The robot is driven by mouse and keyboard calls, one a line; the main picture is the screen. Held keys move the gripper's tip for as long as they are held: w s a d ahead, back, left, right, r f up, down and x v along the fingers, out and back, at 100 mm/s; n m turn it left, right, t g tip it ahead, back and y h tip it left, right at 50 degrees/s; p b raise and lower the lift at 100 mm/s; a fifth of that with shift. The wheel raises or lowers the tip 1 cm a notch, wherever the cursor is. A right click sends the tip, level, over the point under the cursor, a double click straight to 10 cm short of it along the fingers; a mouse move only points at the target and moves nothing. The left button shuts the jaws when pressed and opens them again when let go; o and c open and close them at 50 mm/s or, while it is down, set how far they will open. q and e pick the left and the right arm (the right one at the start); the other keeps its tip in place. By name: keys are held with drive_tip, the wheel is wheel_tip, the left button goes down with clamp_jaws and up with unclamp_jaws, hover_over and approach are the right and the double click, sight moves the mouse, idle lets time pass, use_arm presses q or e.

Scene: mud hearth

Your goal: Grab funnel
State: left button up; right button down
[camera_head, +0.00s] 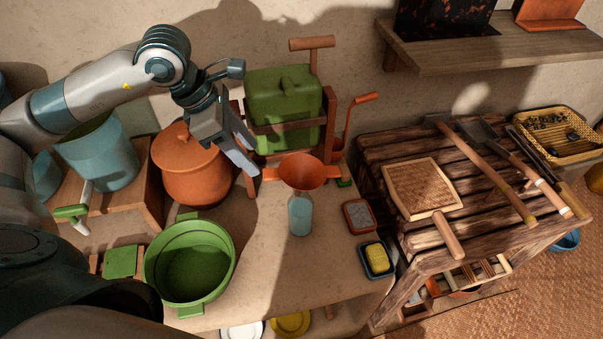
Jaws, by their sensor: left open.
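The orange funnel (304,171) sits mouth up, seemingly in the neck of a pale blue bottle (300,214). The bottle stands upright on the mud counter. My left gripper (247,160) comes in from the upper left and hangs above the counter, to the left of the funnel. Its fingers are apart and I see nothing between them. A tab or handle of the funnel points left, close to the fingertips; I cannot tell whether they touch. My right gripper is not in view.
An orange lidded pot (192,170) and a green basin (190,263) stand left of the bottle. A green jerrycan (284,105) is behind the funnel. A sponge tray (378,259) lies right of the bottle. A wooden slatted table (385,160) with tools stands farther right.

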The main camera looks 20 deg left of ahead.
sight(270, 174)
use_arm(q)
drive_tip(key=p+x, duration=0.2)
drive_tip(key=x, duration=0.6)
drive_tip(key=shift+w+d+p, duration=0.1)
drive_tip(key=shift+p, duration=0.3)
drive_tip(key=shift+w+d+f, duration=0.1)
drive_tip(key=shift+f, duration=0.35)
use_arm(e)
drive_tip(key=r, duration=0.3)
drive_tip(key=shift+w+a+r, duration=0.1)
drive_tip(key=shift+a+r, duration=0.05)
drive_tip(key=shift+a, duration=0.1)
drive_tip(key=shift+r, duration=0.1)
use_arm(q)
drive_tip(key=shift+w+d+f+p, duration=0.2)
drive_tip(key=shift+d+f+p, duration=0.05)
drive_tip(key=shift+p, duration=0.3)
drive_tip(key=p+x, duration=0.2)
drive_tip(key=x, duration=0.1)
drive_tip(key=shift+w+d+f, duration=0.2)
drive_tip(key=shift+w+d, duration=0.1)
drive_tip(key=shift+f, duration=0.45)
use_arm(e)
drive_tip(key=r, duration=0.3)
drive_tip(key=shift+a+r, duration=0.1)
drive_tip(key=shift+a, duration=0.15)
